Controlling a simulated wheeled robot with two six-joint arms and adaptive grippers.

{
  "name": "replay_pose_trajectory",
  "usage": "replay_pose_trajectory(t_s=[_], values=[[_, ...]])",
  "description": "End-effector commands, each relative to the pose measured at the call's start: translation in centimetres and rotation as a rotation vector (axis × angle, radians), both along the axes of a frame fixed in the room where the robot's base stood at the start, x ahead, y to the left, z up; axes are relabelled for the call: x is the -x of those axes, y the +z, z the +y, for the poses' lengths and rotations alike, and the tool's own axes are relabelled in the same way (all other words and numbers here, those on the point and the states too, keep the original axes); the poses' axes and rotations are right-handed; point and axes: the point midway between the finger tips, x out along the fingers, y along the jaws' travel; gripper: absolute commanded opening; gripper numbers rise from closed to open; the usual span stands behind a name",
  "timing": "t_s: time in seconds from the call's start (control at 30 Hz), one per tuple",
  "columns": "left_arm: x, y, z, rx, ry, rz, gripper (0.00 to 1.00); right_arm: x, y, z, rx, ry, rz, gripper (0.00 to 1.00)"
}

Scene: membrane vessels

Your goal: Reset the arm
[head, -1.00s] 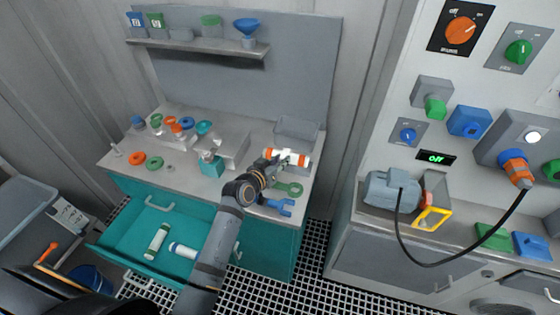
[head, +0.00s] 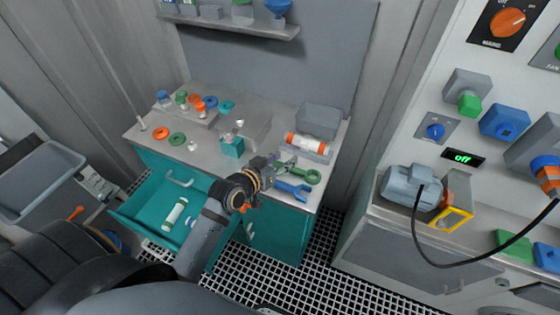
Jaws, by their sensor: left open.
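My left arm comes in from the lower left. Its gripper (head: 280,162) is open and empty, low near the front edge of the grey workbench (head: 205,157). A white cartridge with orange ends (head: 307,143) lies at the bench's right, beyond the gripper and apart from it. My right gripper is not in view.
An open teal drawer (head: 150,207) holds a green-and-white cartridge (head: 175,213); my arm partly hides its right side. A grey bin (head: 319,120) stands behind the orange-ended cartridge. The control panel wall with a pump (head: 410,190) stands at right.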

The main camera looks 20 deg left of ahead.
Motion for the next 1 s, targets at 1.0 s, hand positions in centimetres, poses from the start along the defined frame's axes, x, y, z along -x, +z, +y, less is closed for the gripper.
replay_pose_trajectory(t_s=[1.0], values=[[9.7, -5.7, 2.0, -0.234, -0.025, 0.422, 0.45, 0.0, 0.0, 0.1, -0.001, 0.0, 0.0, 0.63]])
